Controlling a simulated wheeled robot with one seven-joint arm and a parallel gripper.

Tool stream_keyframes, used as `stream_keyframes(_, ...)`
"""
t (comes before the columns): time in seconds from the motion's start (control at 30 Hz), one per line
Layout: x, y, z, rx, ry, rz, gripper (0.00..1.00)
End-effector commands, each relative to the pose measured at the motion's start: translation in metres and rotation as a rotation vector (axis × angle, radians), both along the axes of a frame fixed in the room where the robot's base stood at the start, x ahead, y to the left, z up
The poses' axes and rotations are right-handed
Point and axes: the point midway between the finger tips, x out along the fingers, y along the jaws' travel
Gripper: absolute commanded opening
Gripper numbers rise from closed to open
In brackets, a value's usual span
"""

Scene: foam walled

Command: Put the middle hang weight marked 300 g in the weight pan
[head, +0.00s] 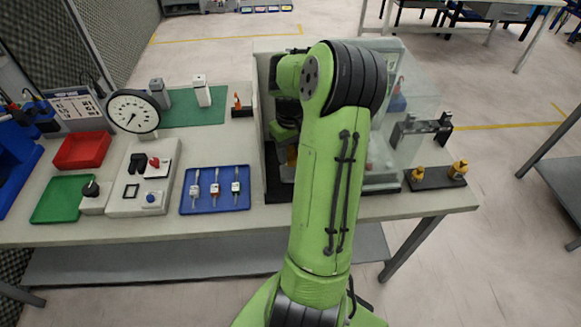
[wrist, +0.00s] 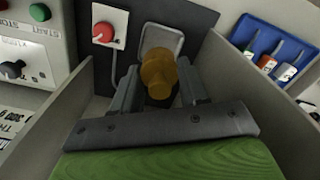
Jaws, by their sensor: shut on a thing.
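In the wrist view my gripper (wrist: 160,88) is shut on a brass hang weight (wrist: 158,74), whose marking I cannot read. Beyond the weight is a grey square pan with a raised rim (wrist: 176,30), inside a walled bay. The weight overlaps the pan's near part in the picture; I cannot tell whether they touch. In the head view my arm reaches into the bay and hides the gripper and pan. Two other brass weights, one at the left (head: 417,173) and one at the right (head: 458,169), stand on a dark rack (head: 434,183) with a gap between them.
Grey bay walls (wrist: 255,85) rise close on both sides of my gripper. A red knob on a white plate (wrist: 119,22) is left of the pan. A clear panel (head: 415,95) stands at the bay's right. A blue tray (head: 215,205) with several tagged items lies left of the bay.

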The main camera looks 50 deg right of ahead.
Motion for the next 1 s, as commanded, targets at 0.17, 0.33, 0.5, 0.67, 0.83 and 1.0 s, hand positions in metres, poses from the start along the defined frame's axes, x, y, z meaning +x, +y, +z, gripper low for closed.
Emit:
stream_keyframes(0.17,0.000,0.000,-0.030,0.003,0.000,0.000,0.00)
stream_keyframes(0.33,0.000,0.000,-0.053,0.000,-0.001,0.001,0.00)
stream_keyframes(0.5,0.001,0.000,-0.052,-0.002,-0.001,0.000,0.00)
stream_keyframes(0.67,0.001,0.000,-0.056,-0.002,-0.001,0.001,0.00)
stream_keyframes(0.83,0.000,0.000,-0.055,-0.001,-0.001,0.001,0.68)
stream_keyframes(1.0,0.000,0.000,-0.055,-0.001,-0.001,0.001,0.69)
